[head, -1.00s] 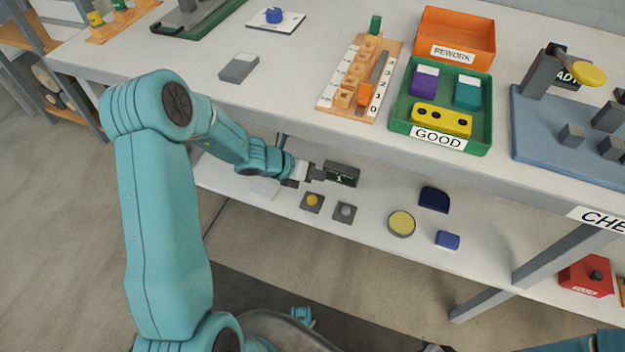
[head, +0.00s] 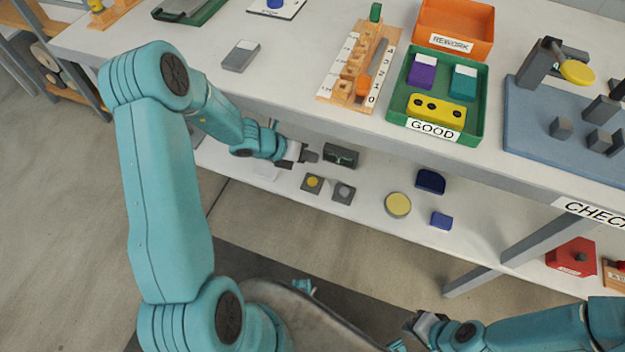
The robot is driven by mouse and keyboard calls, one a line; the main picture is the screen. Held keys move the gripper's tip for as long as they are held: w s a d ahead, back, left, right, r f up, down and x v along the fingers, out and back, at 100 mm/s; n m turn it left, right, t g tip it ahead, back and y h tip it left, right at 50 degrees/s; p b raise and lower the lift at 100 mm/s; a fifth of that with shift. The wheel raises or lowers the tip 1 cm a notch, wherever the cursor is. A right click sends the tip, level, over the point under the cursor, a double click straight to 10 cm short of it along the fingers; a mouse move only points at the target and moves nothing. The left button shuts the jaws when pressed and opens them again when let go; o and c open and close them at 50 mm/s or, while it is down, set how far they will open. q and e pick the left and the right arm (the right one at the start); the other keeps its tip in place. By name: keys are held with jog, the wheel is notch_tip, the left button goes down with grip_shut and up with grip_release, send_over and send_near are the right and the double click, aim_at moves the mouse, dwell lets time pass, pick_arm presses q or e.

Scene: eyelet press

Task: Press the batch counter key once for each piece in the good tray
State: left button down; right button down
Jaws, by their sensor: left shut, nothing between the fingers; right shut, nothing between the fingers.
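The green good tray (head: 482,122) on the bench holds three pieces: a purple one (head: 422,75), a teal one (head: 464,84) and a yellow one with black dots (head: 437,109). On the lower shelf stands a small dark box with a display (head: 340,155), too small to read. In front of it are a yellow button (head: 313,181) and a grey button (head: 343,190) on dark bases; I cannot tell which is the counter key. My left gripper (head: 312,157) is shut and empty, just left of the display and above the buttons. My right gripper (head: 415,322) is shut and empty, low in front of the shelf.
The bench edge overhangs the shelf behind my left gripper. A round yellow-topped disc (head: 398,204), a dark blue block (head: 430,180) and a small blue block (head: 441,220) lie right of the buttons. An orange rework tray (head: 456,20) and a wooden rack (head: 335,85) stand on the bench.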

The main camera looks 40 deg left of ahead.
aim_at(309, 181)
pick_arm(q)
notch_tip(309, 181, down, 8)
jog(key=b, duration=0.7)
jog(key=shift+w+f, duration=0.1)
jog(key=shift+f, duration=0.15)
jog(key=shift+f, duration=0.1)
dwell(1.3)
jog(key=shift+f+b, duration=0.3)
jog(key=shift+b, duration=0.1)
jog(key=shift+f+b, duration=0.5)
dwell(0.5)
dwell(0.4)
jog(key=shift+r+p, duration=0.85)
jog(key=shift+r, duration=0.1)
jog(key=shift+r, duration=0.1)
notch_tip(309, 181, up, 5)
jog(key=p, duration=0.4)
jog(key=shift+p, duration=0.3)
